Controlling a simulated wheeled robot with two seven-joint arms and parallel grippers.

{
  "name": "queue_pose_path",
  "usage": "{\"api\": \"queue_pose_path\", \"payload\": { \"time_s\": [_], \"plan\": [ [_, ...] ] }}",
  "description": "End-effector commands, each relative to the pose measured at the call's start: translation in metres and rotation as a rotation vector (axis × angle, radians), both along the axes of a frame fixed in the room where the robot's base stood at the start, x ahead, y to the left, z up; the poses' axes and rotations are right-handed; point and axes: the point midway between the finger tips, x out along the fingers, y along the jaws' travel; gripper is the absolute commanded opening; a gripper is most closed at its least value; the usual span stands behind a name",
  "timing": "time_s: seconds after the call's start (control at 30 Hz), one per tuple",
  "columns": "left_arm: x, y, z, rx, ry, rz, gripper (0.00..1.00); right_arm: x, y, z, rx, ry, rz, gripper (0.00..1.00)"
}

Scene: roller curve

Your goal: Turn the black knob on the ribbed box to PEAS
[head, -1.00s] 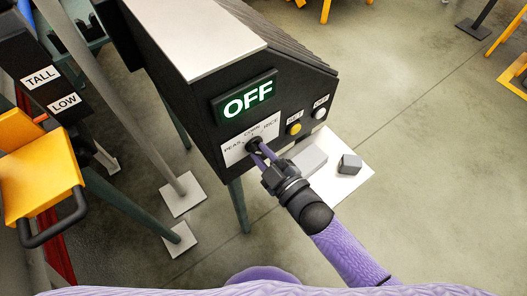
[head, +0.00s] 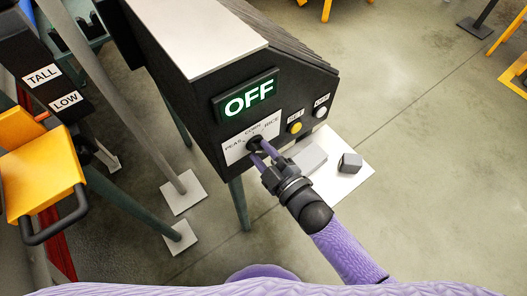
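The ribbed box (head: 195,95) is black with a pale top, and its display (head: 248,96) reads OFF in green. Below the display is a white label plate (head: 232,150) marked PEAS, CORN and RICE. The black knob (head: 253,143) sits on this plate and is partly covered by my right gripper (head: 259,147). The fingers of my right gripper reach to the knob, one on each side, and look closed on it. Which word the knob points to cannot be made out. My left gripper is not in view.
A yellow button (head: 295,127) marked SET and a white button (head: 320,112) are right of the knob. A white shelf (head: 335,185) below holds a small grey block (head: 350,163). At left are a yellow part (head: 42,165) and a panel marked TALL and LOW (head: 50,85).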

Motion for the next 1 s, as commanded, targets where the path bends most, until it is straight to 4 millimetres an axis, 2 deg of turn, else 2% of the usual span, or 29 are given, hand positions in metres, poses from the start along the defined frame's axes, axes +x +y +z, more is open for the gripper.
{"api": "queue_pose_path", "payload": {
  "time_s": [0.03,0.07,0.4,0.8,1.0],
  "plan": [
    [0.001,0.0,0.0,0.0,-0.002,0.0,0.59,0.0,0.0,0.0,0.0,0.0,0.0,0.53],
    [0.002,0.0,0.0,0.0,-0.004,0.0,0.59,0.0,0.0,0.0,0.001,-0.001,0.0,0.59],
    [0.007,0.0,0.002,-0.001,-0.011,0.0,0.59,-0.004,-0.003,0.002,0.002,-0.001,-0.001,0.59],
    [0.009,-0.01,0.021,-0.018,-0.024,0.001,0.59,-0.073,-0.053,0.002,0.0,-0.001,0.001,0.59],
    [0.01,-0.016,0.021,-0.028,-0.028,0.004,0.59,-0.08,-0.059,0.001,0.002,-0.002,0.0,0.59]
  ]
}}
